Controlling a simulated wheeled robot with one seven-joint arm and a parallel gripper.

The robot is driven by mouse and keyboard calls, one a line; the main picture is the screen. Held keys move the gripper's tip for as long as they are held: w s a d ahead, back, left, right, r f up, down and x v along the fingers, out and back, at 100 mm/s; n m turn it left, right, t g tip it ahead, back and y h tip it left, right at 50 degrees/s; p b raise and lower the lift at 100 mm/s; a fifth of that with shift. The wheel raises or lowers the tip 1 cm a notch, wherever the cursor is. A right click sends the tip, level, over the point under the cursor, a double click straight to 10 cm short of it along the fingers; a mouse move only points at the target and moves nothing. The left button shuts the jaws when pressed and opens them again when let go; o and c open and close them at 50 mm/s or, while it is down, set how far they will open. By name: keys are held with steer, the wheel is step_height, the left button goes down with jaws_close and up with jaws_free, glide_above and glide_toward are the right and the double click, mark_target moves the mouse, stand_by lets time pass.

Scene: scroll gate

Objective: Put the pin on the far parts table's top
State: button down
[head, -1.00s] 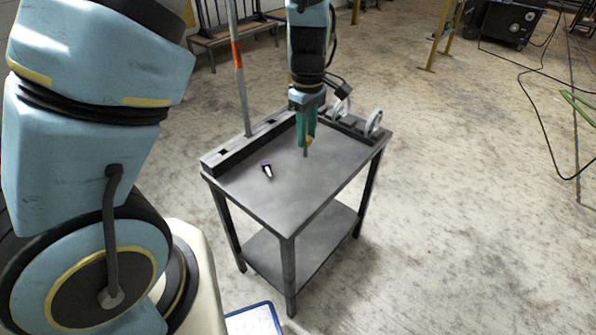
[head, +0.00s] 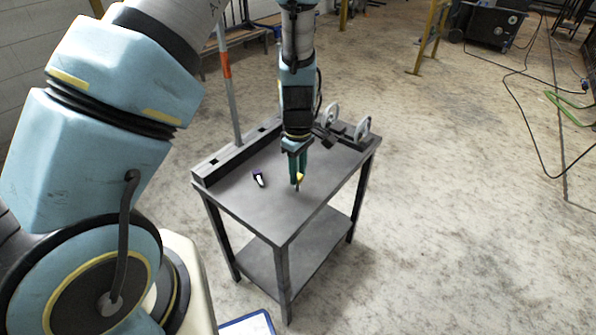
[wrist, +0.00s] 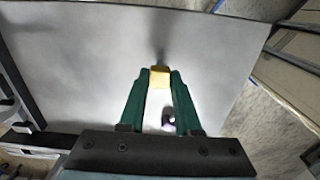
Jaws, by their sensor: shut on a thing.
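My gripper (head: 298,176) is shut on the pin (head: 299,180), which has a yellow head and a dark shank pointing down. In the wrist view the pin's yellow head (wrist: 160,77) sits between the green fingertips, and the shank shows as a dark shape beyond it. I cannot tell whether the shank's tip touches the top.
A small purple and white object (head: 259,180) lies on the table top at left. A dark slotted rail (head: 225,160) runs along the table's back left edge, with a red-banded pole (head: 229,90) by it. White wheels (head: 362,127) stand in a rack at the back right. The front right top is bare.

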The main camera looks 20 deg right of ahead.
steer(key=shift+f, duration=0.15)
steer(key=c, duration=0.6)
jaws_free()
step_height(320, 180, up, 12)
steer(key=a+r+m, duration=0.3)
steer(key=a+r, duration=0.1)
steer(key=a, duration=1.1)
steer(key=a+r+m+t, duration=0.1)
steer(key=a+r+m, duration=0.3)
steer(key=a, duration=1)
steer(key=shift+s+a+t, duration=0.3)
steer(key=shift+s+a, duration=0.05)
steer(key=shift+a, duration=0.05)
steer(key=shift+r, duration=0.15)
